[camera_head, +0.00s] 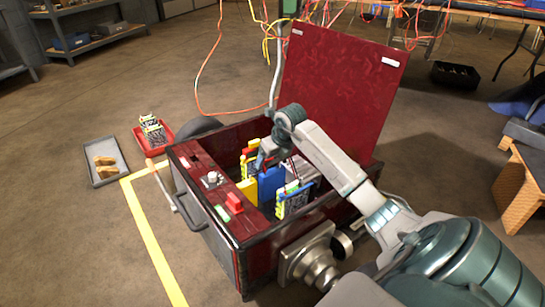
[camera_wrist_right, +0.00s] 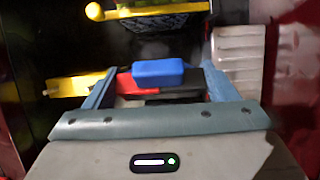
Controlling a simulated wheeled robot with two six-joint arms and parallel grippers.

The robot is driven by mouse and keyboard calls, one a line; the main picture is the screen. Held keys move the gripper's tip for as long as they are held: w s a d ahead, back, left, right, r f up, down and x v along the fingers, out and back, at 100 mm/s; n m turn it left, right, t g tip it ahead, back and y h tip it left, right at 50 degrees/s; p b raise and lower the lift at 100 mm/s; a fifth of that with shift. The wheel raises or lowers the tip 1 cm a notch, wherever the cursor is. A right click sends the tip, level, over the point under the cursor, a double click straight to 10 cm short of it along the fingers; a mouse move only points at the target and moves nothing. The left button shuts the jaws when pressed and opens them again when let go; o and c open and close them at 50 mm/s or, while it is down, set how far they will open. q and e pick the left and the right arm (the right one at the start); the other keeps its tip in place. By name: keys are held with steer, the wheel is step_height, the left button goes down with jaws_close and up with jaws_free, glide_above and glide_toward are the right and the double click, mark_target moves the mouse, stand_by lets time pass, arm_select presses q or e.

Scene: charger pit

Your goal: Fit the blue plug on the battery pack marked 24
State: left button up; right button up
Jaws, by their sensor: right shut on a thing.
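My right gripper (camera_head: 262,158) reaches down into the open red chest (camera_head: 228,240). In the right wrist view its fingers (camera_wrist_right: 158,77) are closed around a dark and red piece with a blue plug (camera_wrist_right: 158,71) on top. A taller blue block (camera_head: 271,184) shows just below the gripper in the head view; I cannot tell whether it is part of the same piece. A battery pack with yellow-green edges (camera_head: 292,200) stands in the chest, and another (camera_head: 250,150) is behind the gripper. No number is legible. My left gripper is not in view.
The chest's lid (camera_head: 340,85) stands open behind. A yellow block (camera_head: 248,191) and a red switch (camera_head: 234,203) are near its left side. A grey tray (camera_head: 104,178) and a red tray (camera_head: 140,147) lie on the floor to the left. Loose cables hang at the back.

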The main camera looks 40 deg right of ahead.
steer(key=shift+f+b, duration=0.3)
steer(key=shift+f, duration=0.55)
steer(key=o, duration=0.9)
steer(key=shift+o, duration=0.2)
steer(key=p+v, duration=0.2)
steer(key=v, duration=0.1)
steer(key=shift+w+r, duration=0.1)
steer(key=p+v, duration=0.4)
steer(key=v, duration=0.3)
steer(key=shift+s+r, duration=0.25)
steer(key=shift+r, duration=0.1)
